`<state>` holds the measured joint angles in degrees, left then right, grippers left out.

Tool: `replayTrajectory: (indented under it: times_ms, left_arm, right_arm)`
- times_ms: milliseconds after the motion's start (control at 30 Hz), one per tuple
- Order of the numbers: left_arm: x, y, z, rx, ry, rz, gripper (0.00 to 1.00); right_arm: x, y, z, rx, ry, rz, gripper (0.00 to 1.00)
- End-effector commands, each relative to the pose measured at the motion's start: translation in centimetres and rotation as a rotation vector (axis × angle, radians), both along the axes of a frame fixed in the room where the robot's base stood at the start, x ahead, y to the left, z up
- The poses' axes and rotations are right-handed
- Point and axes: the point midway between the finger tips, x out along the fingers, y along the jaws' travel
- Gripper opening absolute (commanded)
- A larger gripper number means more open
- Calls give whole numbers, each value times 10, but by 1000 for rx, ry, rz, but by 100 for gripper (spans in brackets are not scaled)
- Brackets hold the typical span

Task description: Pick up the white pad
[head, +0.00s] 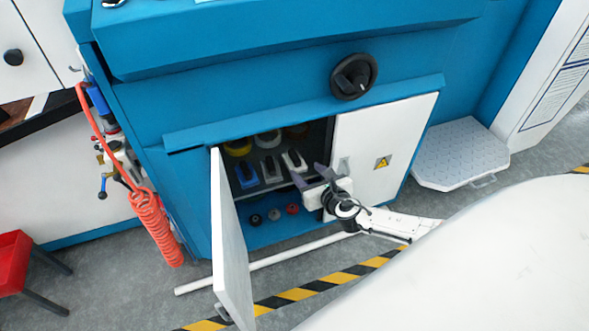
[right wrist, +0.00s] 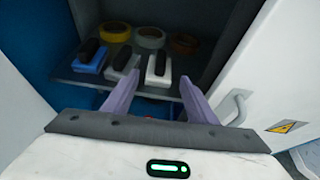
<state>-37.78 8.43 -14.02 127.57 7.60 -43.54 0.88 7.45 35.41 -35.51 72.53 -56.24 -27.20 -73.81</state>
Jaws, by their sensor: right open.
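The white pad (head: 300,165), a white block with a dark handle on top, sits at the right end of a row of pads on the cabinet shelf. It also shows in the right wrist view (right wrist: 151,76), straight ahead between my fingers. My right gripper (head: 310,175) is open and empty at the cabinet opening, in front of the white pad and apart from it. Its two purple fingers (right wrist: 160,82) point into the cabinet. My left gripper is not in view.
A greyish pad (right wrist: 113,72) and a blue pad (right wrist: 84,68) stand left of the white pad. Several tape rolls (right wrist: 150,37) lie behind. The open left door (head: 230,250) and the closed right door (head: 385,125) flank the opening. Small knobs (head: 274,214) sit below the shelf.

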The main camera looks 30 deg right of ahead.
Motion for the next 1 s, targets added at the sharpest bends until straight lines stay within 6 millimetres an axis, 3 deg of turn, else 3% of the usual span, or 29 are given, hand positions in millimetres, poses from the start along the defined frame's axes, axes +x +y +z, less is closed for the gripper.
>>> replayTrajectory:
  times_ms: [100, 367, 567, 700, 967, 1000]
  left_arm:
    - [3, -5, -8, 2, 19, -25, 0]
    - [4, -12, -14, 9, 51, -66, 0]
    - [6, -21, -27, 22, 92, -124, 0]
    - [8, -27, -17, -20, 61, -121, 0]
    - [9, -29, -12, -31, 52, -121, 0]
    - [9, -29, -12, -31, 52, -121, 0]
  right_arm:
    - [19, -3, -10, -1, -3, 0, 52]
    - [40, -7, -18, 5, -1, -1, 52]
    - [67, -14, -30, 5, -3, -1, 52]
    - [80, -17, -35, 7, -1, -1, 52]
    - [83, -17, -34, 7, 1, -1, 52]
    - [83, -17, -34, 7, 1, -1, 49]
